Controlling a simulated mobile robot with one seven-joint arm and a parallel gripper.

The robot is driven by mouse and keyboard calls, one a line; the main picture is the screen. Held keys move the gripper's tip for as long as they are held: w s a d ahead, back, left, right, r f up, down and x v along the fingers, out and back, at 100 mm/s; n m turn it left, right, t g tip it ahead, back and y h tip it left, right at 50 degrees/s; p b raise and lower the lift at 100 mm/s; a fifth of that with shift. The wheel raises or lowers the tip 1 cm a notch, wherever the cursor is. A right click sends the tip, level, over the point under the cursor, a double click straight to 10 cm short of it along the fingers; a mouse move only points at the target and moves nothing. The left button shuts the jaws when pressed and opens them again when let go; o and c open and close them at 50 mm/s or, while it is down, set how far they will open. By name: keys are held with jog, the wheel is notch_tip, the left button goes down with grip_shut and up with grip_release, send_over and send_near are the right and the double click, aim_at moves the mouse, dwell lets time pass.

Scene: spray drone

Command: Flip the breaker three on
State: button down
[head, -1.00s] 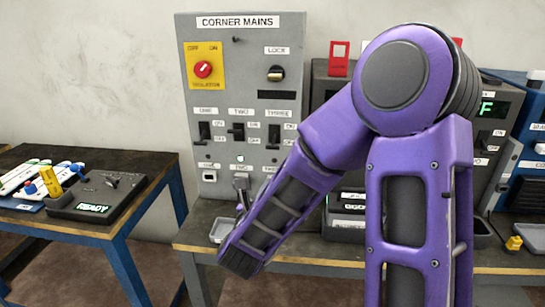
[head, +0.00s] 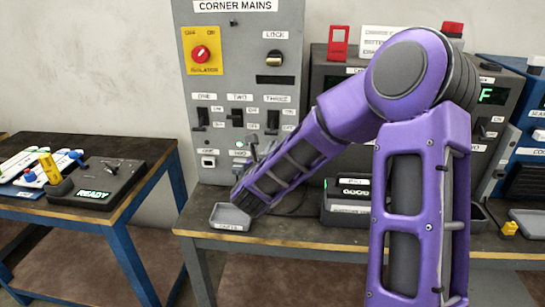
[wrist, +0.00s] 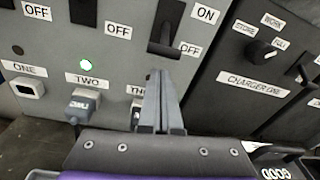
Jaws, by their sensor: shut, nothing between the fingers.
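The grey CORNER MAINS panel (head: 235,82) carries three black breaker levers in a row, labelled ONE, TWO and THREE. Breaker three (head: 272,119) is the rightmost. In the wrist view its black lever (wrist: 168,38) is large at top centre, between an ON label above and an OFF label below, and its tip points down toward OFF. My gripper (wrist: 164,76) is shut and empty, its fingertips just below that lever in the picture. I cannot tell whether they touch it. In the head view my forearm hides most of the gripper.
A dark CHARGER ONE unit (wrist: 262,85) stands close on the right. A small grey tray (head: 230,217) lies on the bench below the panel.

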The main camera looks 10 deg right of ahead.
jog(key=shift+s+a+r, duration=0.15)
jog(key=shift+a+r, duration=0.05)
jog(key=shift+r, duration=0.6)
jog(key=shift+r, duration=0.1)
jog(key=shift+s+r+g+p, duration=0.15)
jog(key=shift+g+p, duration=0.15)
jog(key=shift+p, duration=0.5)
